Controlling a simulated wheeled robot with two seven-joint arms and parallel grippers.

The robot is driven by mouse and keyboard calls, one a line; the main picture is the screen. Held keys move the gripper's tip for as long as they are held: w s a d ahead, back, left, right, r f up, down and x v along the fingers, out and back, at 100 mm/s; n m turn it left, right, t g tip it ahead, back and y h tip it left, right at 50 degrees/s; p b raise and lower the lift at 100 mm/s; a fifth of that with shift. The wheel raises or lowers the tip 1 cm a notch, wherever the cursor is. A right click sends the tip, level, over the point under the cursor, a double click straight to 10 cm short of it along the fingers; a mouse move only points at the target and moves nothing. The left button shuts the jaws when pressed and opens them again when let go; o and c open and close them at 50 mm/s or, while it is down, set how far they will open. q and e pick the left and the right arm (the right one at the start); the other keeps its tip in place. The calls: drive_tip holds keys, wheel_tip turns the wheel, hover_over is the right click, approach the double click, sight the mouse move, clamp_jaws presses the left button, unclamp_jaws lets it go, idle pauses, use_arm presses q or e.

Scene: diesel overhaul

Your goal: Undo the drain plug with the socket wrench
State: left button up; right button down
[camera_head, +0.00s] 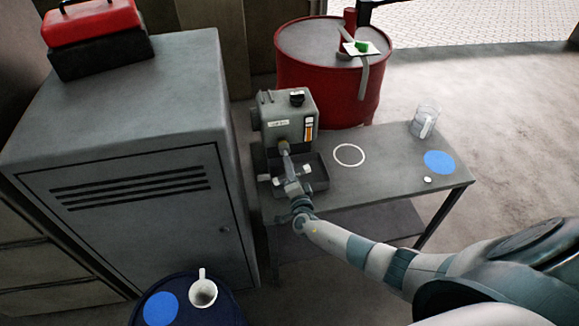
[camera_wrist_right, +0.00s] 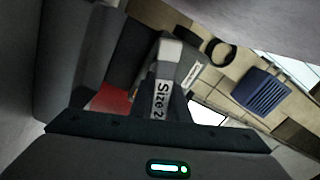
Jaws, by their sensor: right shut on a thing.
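A grey engine block (camera_head: 285,112) with a dark knob on top stands at the left end of the bench. A brownish round part (camera_head: 284,145), perhaps the drain plug, shows low on its front face. My right gripper (camera_head: 292,184) is in front of the block, shut on a slim grey tool (camera_head: 287,163), apparently the socket wrench, which reaches up to that part. Whether the tool is seated on it is too small to tell. In the right wrist view, a grey piece with "Size 2" lettering (camera_wrist_right: 162,95) shows beyond the dark gripper body. My left gripper is out of view.
A dark tray (camera_head: 318,168) sits below the block. The bench (camera_head: 385,180) also holds a white ring (camera_head: 349,154), a clear jug (camera_head: 424,121) and a blue disc (camera_head: 439,161). A tall cabinet (camera_head: 130,190) is close left; a red drum (camera_head: 330,95) is behind.

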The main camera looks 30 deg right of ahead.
drive_tip(key=shift+s+a+r, duration=0.1)
drive_tip(key=shift+s+a, duration=0.05)
drive_tip(key=shift+s, duration=0.55)
drive_tip(key=shift+f+m+b, duration=0.25)
drive_tip(key=shift+m+b, duration=0.35)
drive_tip(key=shift+m, duration=0.2)
drive_tip(key=m+b, duration=0.7)
drive_tip(key=m, duration=0.5)
drive_tip(key=shift+f, duration=0.15)
drive_tip(key=shift+m+b, duration=0.55)
drive_tip(key=shift+m, duration=0.65)
drive_tip(key=shift+r, duration=0.3)
